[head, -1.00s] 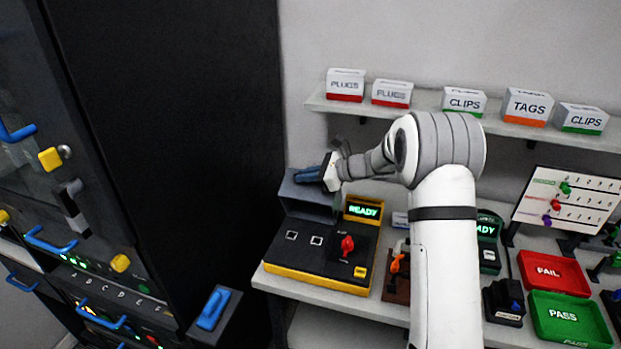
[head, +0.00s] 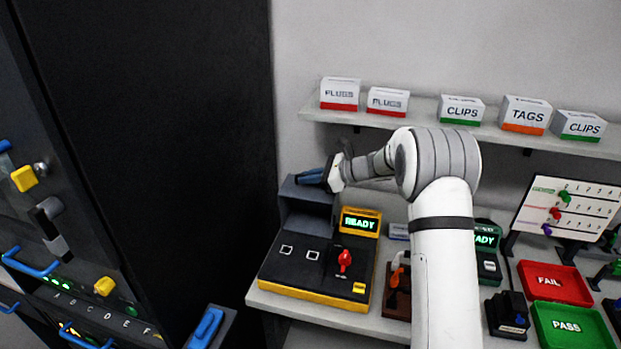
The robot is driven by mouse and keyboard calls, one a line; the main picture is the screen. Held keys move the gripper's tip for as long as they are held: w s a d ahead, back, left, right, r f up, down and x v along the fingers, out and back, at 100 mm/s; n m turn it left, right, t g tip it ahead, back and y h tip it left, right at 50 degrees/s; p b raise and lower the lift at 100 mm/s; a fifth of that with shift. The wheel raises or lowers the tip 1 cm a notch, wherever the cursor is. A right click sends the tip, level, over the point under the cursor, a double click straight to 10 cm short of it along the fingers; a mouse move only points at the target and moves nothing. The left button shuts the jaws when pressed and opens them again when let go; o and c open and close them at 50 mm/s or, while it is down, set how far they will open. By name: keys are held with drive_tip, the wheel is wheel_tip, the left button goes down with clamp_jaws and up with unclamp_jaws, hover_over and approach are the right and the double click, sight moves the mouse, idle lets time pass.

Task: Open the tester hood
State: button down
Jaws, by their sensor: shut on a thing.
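The tester (head: 320,260) is a black box with a yellow base, two sockets and a red switch, on the bench left of centre. Its dark grey hood (head: 303,196) stands raised at the back left, clear of the sockets. A blue handle (head: 310,177) lies along the hood's upper edge. My gripper (head: 327,177) is at the right end of this handle and is shut on it. The exact contact of the fingers is too small to see. The yellow display (head: 360,223) behind the tester reads READY.
A tall black cabinet (head: 175,130) stands close at the left. A shelf (head: 425,118) with several labelled boxes runs above my arm. Red FAIL (head: 553,284) and green PASS (head: 568,328) trays lie at the right. The air above the tester's sockets is free.

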drive_tip(key=c, duration=1.8)
unclamp_jaws()
drive_tip(key=shift+s+d+f, duration=0.15)
drive_tip(key=shift+f, duration=0.2)
drive_tip(key=shift+o, duration=0.2)
drive_tip(key=shift+r, duration=0.1)
drive_tip(key=b+v, duration=0.2)
drive_tip(key=v, duration=0.4)
drive_tip(key=shift+d+r, duration=0.1)
drive_tip(key=shift+d, duration=0.3)
drive_tip(key=shift+s+d+r, duration=0.15)
drive_tip(key=shift+d+r, duration=0.05)
drive_tip(key=shift+d, duration=0.15)
drive_tip(key=shift+c, duration=0.4)
